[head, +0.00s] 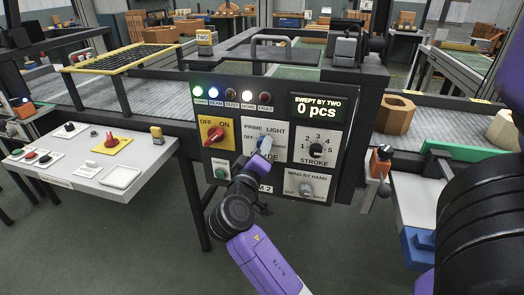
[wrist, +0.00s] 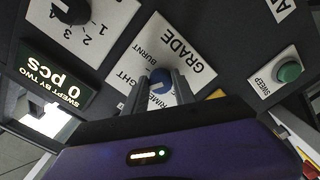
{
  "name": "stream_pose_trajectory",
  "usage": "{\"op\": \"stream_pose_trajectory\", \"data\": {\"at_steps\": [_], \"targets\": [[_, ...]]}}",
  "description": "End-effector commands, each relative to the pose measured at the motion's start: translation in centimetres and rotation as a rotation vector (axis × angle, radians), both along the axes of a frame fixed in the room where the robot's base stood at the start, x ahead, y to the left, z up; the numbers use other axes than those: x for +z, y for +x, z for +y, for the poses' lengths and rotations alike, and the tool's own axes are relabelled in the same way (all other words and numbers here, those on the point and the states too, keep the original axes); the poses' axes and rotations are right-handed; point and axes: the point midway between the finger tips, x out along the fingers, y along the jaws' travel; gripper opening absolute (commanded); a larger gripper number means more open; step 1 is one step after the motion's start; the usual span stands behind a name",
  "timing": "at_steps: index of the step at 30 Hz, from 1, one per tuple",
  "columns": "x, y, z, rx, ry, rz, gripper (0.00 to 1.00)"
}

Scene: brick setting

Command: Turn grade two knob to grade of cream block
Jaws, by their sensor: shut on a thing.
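The grade knob shows blue between my gripper's fingers in the wrist view (wrist: 160,77). It sits on a white plate (wrist: 178,48) lettered GRADE, with BURNT, LIGHT and PRIME around it. My gripper (wrist: 162,88) is shut on this knob, one finger on each side. In the head view my gripper (head: 264,151) reaches up to the same plate (head: 281,137), and the wrist hides part of it. Where the knob points is hard to tell. A pale cream block (head: 504,130) is on the conveyor at the far right, beside a tan hollow block (head: 397,114).
The panel (head: 232,112) also carries a red switch on yellow (head: 214,134), a black stroke knob (head: 316,150), a hand-wind knob (head: 305,188) and a green sweep button (head: 220,173). The counter display (head: 318,107) reads 0 pcs. A side desk (head: 75,172) stands left.

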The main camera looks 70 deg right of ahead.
Motion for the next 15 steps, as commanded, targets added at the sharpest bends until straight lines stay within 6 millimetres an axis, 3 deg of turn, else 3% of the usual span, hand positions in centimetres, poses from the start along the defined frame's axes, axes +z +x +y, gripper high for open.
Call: {"op": "stream_pose_trajectory", "data": {"at_steps": [7, 8, 9, 11, 15], "targets": [[-0.19, -0.03, 0.01, -0.001, 0.004, 0.002, 0.00], [-0.18, -0.02, 0.01, -0.001, 0.004, 0.002, 0.34], [-0.18, -0.02, 0.01, -0.001, 0.003, 0.002, 0.41], [-0.16, -0.01, 0.01, 0.000, 0.003, 0.002, 0.53], [-0.11, -0.01, 0.00, 0.000, 0.001, 0.002, 0.53]]}}
